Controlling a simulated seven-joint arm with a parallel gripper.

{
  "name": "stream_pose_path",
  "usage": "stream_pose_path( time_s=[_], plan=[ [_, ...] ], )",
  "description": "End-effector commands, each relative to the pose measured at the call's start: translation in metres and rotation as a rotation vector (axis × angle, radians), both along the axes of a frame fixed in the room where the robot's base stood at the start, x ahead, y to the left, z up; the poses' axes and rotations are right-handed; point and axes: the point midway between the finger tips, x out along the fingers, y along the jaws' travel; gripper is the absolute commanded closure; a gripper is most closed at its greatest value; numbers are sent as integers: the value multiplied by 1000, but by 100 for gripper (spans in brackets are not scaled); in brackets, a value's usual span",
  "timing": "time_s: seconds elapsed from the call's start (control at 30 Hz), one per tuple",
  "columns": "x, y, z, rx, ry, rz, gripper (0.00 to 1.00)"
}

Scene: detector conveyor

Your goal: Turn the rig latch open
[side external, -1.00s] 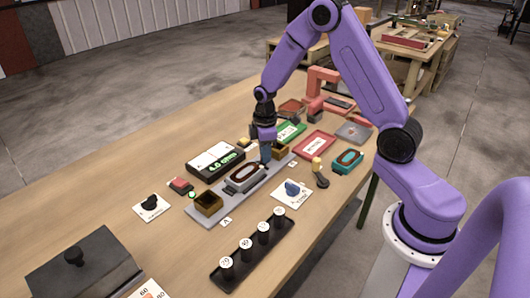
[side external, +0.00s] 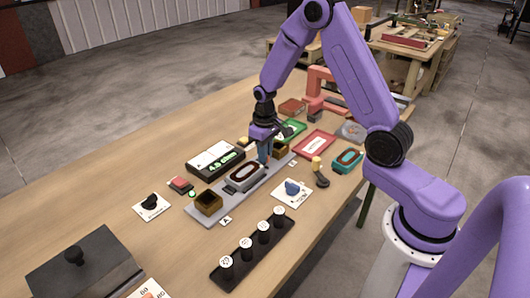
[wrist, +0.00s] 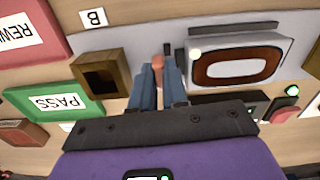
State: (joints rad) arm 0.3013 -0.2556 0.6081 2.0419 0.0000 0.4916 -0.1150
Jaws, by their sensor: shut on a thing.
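The rig is a grey plate (side external: 205,214) with a grey detector holding a dark-red ring (side external: 243,174) in its middle; the detector also fills the upper right of the wrist view (wrist: 236,66). A small orange-pink handle (wrist: 158,63), apparently the latch, stands beside the detector on the side toward label B. My gripper (side external: 263,160) is low over the plate at that end. In the wrist view its blue fingers (wrist: 158,92) are closed around the handle, hiding most of it. The latch's pivot and exact angle are hidden.
A brown open box (wrist: 101,72) stands close to the fingers; another (side external: 208,203) is at end A. A black-and-white meter (side external: 216,158) is behind the rig. A blue knob card (side external: 291,192), red tray (side external: 300,153) and green PASS tray (wrist: 20,99) lie around.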

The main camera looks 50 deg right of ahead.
Motion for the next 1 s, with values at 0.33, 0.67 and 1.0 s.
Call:
stream_pose_path(
  time_s=[0.33, 0.67, 1.0],
  plan=[
    [0, 0, 1, 0, 0, -81, 100],
    [0, 0, 1, 0, 0, -89, 100],
    [0, 0, 0, 0, 0, -86, 61]
  ],
)
